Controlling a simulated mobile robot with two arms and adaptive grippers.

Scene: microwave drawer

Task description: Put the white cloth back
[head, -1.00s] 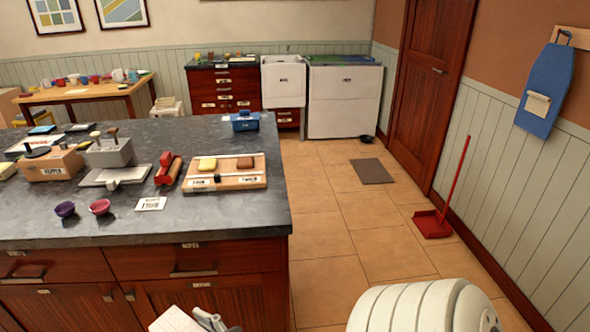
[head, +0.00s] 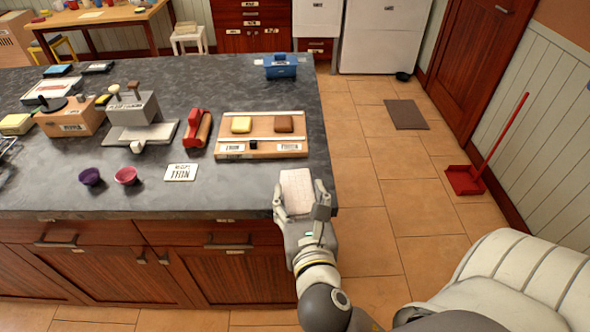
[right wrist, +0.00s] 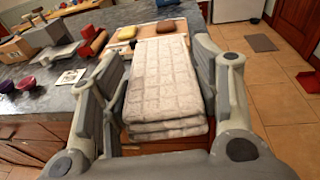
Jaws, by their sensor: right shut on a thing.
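The white cloth (head: 297,190) is folded into a thick, quilted-looking pad. My right gripper (head: 302,200) is shut on it at the front right edge of the dark counter. In the right wrist view the folded cloth (right wrist: 167,85) shows in layers between the two fingers of the gripper (right wrist: 165,95). Its far end reaches over the counter edge, close to the wooden board; whether it touches the countertop I cannot tell. A drawer labelled on the counter front (head: 195,235) is closed below. My left gripper is not in view.
On the counter (head: 235,195) are a wooden board (head: 262,150) with yellow and brown blocks, a red stapler-like object (head: 198,128), a white card (head: 181,172), and purple (head: 90,176) and red (head: 125,175) bowls.

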